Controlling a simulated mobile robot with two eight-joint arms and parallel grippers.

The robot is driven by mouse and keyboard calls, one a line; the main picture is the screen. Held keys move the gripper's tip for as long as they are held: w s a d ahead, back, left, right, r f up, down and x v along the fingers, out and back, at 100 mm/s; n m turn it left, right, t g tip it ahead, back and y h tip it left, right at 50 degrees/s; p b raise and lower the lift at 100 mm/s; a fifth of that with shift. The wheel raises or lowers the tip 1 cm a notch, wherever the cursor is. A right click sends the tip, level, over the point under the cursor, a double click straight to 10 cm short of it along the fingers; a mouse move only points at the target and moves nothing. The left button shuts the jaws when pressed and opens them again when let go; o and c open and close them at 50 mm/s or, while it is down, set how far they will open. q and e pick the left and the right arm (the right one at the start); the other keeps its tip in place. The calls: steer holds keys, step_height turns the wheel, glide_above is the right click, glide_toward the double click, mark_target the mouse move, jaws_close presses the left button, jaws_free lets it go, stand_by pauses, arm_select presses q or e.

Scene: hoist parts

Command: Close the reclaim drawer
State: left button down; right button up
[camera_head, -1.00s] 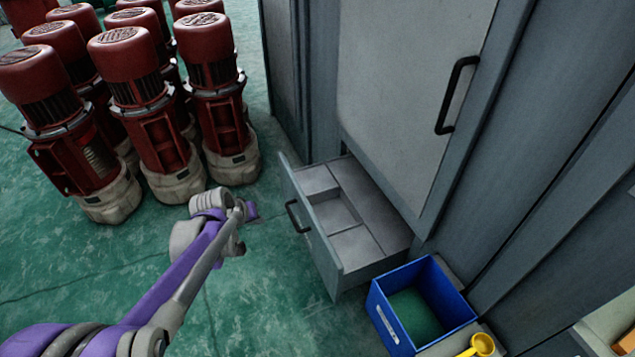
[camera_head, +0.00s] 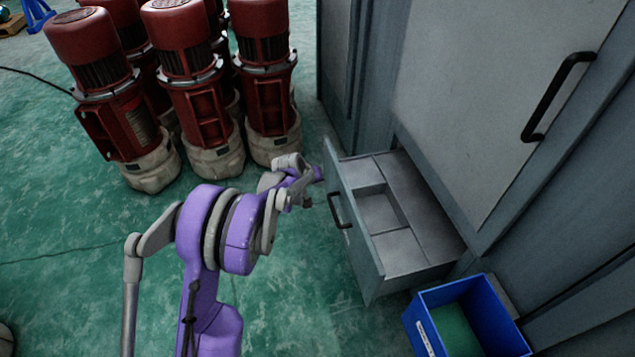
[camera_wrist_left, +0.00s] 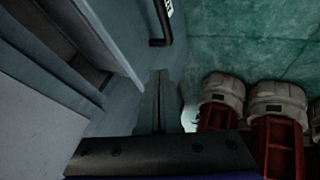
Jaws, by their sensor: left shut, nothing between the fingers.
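The reclaim drawer (camera_head: 362,255) is pulled out of the grey cabinet, low down, and its compartments look empty. Its front has a black bar handle (camera_head: 338,210), which also shows at the top of the wrist view (camera_wrist_left: 160,28). My left gripper (camera_head: 316,174) is beside the far end of the drawer front, on its outer side. Its fingers (camera_wrist_left: 160,90) are together and empty, with the drawer front close behind them in the wrist view. I cannot tell whether they touch it. My right gripper is not in view.
The grey cabinet (camera_head: 480,110) has a closed door with a black handle above the drawer. A blue bin (camera_head: 425,330) stands beside the drawer's near end. Several red motors (camera_head: 190,100) on pale bases stand at the back left. Green floor lies open before the drawer.

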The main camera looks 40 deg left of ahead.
mark_target(340, 184)
arm_select(q)
steer(key=w, duration=0.1)
steer(key=w+d+f, duration=0.1)
steer(key=w+f, duration=0.1)
steer(key=shift+w+d+f+b, duration=0.1)
steer(key=shift+w+d+b, duration=0.1)
steer(key=shift+d+b, duration=0.15)
steer(key=shift+w+d, duration=0.5)
steer(key=shift+w, duration=0.1)
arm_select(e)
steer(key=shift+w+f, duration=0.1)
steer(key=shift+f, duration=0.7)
arm_select(q)
steer(key=shift+w, duration=0.1)
